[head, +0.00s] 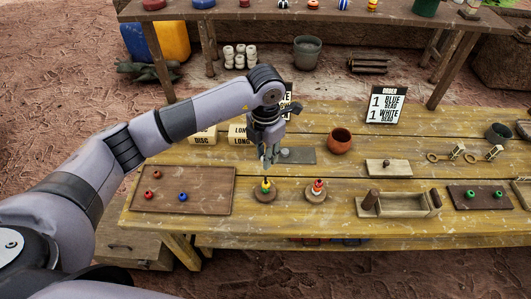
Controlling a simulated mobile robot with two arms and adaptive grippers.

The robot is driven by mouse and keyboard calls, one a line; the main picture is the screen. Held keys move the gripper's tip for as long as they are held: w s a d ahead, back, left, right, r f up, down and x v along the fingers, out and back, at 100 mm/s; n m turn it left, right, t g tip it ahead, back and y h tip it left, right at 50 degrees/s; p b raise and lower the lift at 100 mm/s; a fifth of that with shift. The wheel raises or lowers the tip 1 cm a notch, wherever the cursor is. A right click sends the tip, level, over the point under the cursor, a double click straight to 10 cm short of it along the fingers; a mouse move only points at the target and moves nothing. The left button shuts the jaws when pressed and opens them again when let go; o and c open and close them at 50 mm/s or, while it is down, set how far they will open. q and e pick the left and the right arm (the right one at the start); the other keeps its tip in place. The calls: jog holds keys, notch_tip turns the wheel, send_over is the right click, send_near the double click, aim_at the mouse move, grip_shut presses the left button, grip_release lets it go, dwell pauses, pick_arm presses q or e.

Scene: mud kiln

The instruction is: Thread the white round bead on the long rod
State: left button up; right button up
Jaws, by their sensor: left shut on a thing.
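My left gripper (267,162) points down just above a round wooden stand (264,195) with yellow and dark green beads stacked on it. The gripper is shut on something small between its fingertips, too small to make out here. I cannot tell whether it is the white round bead. A second round stand (316,195) with red and pale beads is to its right. The rods are largely hidden by beads and gripper, so I cannot tell which is longer. My right gripper is not in view.
A brown tray (215,205) with red and blue beads lies left. A grey plate (300,156), clay pot (340,141), open wooden box (405,204) and dark board (465,203) with green beads lie nearby. An order card (386,105) reads 1 blue bead, 1 white bead.

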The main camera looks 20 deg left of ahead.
pick_arm(q)
jog(key=shift+f+b, duration=0.25)
jog(key=shift+b, duration=0.1)
notch_tip(320, 180, down, 5)
jog(key=b, duration=0.4)
jog(key=shift+f, duration=0.1)
jog(key=shift+f+b, duration=0.3)
jog(key=shift+b, duration=0.3)
jog(key=shift+b, duration=0.4)
dwell(1.3)
jog(key=shift+f+b, duration=1.05)
jog(key=shift+f, duration=0.1)
dwell(1.0)
jog(key=o, duration=0.9)
